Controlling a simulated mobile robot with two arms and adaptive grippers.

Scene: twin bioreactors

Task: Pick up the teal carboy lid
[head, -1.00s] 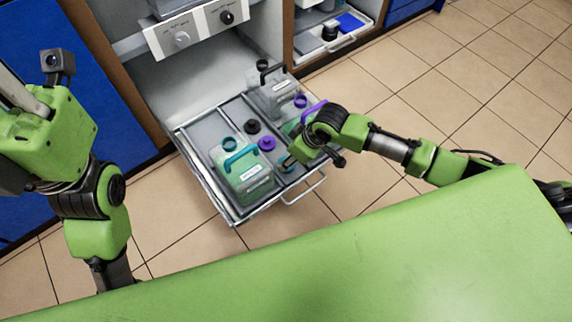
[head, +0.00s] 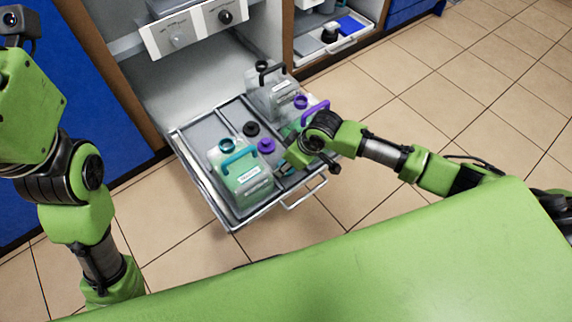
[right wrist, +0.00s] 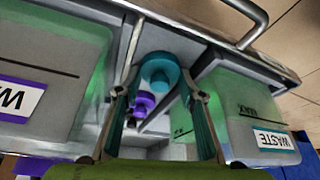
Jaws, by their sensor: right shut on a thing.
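The teal carboy lid (right wrist: 160,72) sits between the fingertips of my right gripper (right wrist: 160,82) in the right wrist view. The gripper is shut on it, low in the pulled-out tray (head: 207,190). In the head view my right gripper (head: 286,164) reaches between the teal-handled carboy (head: 250,182) and the purple-handled carboy (head: 290,127), and it mostly hides the lid. I cannot tell whether the lid is clear of the tray floor. My left arm shows at the left edge, but its gripper is out of the picture.
A purple lid (head: 266,146) and a black lid (head: 251,128) lie along the tray's middle channel. A black-handled carboy (head: 270,98) stands at the back. The tray's front handle (head: 306,195) sticks out. Tiled floor is free to the right.

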